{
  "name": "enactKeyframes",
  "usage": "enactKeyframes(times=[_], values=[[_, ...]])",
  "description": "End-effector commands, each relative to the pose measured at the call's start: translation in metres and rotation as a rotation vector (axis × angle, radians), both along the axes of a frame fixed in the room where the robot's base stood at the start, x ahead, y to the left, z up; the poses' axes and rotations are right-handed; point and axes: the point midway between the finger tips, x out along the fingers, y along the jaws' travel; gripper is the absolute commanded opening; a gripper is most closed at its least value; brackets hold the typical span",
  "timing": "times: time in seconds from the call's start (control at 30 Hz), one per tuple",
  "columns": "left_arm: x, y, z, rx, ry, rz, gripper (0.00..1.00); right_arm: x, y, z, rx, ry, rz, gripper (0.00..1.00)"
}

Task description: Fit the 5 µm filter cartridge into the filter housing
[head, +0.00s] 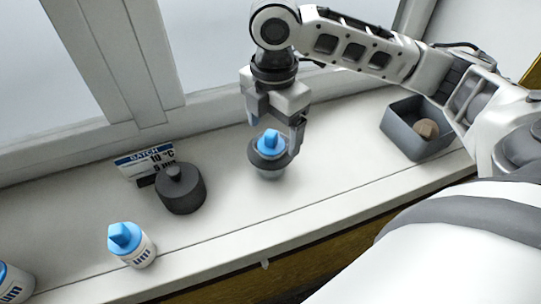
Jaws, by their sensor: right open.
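A filter housing (268,164) with a dark collar and a paler bowl below stands on the white sill. A blue-topped cartridge (269,141) sits in its opening; its body and print are hidden by the collar, so I cannot read its size or tell how deep it sits. My right gripper (275,125) is open over the housing, its fingers pointing down beside the blue top, one close to the collar on the right. A second white cartridge with a blue top (141,253) stands at the front left, its print not clearly legible. My left gripper is out of view.
A dark round lid with a knob (181,192) stands left of the housing. A batch card (146,161) is behind it. Another blue-and-white container (14,285) is cut off at the lower left. A grey bin (402,136) holding a brown object (427,129) is at the right.

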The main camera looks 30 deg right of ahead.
Motion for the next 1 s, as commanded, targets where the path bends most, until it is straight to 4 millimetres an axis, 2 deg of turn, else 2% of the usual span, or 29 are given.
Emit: enactKeyframes(times=[0.17, 0.5, 0.77, 0.9, 1.0], values=[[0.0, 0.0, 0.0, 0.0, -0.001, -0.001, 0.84, 0.0, 0.0, -0.011, 0.0, 0.0, 0.0, 0.85], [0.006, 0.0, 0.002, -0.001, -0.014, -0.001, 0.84, -0.001, 0.001, -0.056, -0.001, 0.001, 0.0, 0.85], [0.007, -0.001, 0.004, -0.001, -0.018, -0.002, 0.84, -0.001, 0.001, -0.06, 0.0, -0.001, 0.001, 0.85], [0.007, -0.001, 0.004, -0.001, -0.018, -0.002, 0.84, -0.001, 0.001, -0.059, 0.0, -0.001, 0.001, 0.57], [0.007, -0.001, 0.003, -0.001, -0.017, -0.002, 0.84, -0.001, 0.001, -0.059, 0.0, -0.002, 0.001, 0.57]])
